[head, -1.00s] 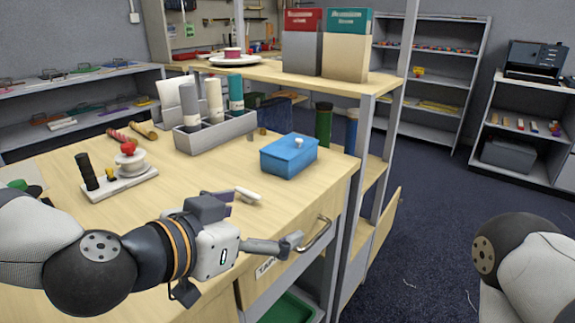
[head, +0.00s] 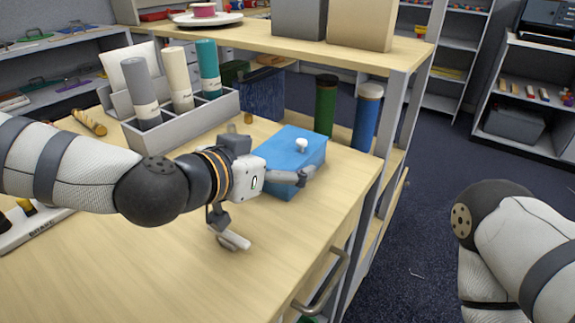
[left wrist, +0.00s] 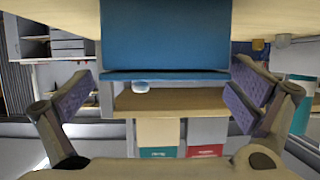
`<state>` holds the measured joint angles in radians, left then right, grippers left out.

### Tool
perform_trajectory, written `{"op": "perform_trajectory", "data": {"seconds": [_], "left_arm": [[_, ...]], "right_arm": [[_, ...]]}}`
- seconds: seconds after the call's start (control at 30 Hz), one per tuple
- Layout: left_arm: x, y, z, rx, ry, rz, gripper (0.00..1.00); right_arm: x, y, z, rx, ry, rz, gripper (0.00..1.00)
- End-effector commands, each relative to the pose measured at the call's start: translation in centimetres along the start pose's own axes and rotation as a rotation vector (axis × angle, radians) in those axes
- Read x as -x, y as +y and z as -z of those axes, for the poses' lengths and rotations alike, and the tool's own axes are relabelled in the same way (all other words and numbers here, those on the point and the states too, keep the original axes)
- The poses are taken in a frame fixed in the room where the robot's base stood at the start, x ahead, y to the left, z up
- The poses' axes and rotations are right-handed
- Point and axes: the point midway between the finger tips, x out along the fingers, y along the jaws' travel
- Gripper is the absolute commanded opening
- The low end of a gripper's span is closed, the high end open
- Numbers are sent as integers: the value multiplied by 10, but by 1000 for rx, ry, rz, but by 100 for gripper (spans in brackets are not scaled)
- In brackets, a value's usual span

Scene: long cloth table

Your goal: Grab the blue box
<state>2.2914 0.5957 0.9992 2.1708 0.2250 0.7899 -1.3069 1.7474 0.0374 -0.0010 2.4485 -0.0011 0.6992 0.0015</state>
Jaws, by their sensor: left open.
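The blue box (head: 287,148) with a white knob on its lid stands on the wooden table, near its right end. My left gripper (head: 270,208) is open and empty beside the box, at its near left side, and hides part of it. In the left wrist view, which is upside down, the blue box (left wrist: 165,42) lies straight ahead between the spread fingers of the left gripper (left wrist: 163,92). I see no contact between fingers and box. My right gripper is not in view; only part of the right arm shows.
A grey holder (head: 190,122) with grey, cream and teal tubes stands behind my left arm. Green (head: 325,105) and blue (head: 366,115) cylinders stand behind the box. A raised shelf (head: 285,45) runs along the back. The table's front is mostly clear, with a drawer handle (head: 322,285) below its edge.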

Motion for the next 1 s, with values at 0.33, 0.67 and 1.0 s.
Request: {"op": "perform_trajectory", "data": {"seconds": [0.33, 0.67, 1.0], "left_arm": [[-36, -3, 5, 0, -1, -1, 100], [-35, -3, 5, -1, 0, -1, 48], [-33, -3, 10, -3, 2, 0, 48]], "right_arm": [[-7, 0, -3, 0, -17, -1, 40], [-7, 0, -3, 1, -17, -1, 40], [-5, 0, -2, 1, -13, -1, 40]]}}
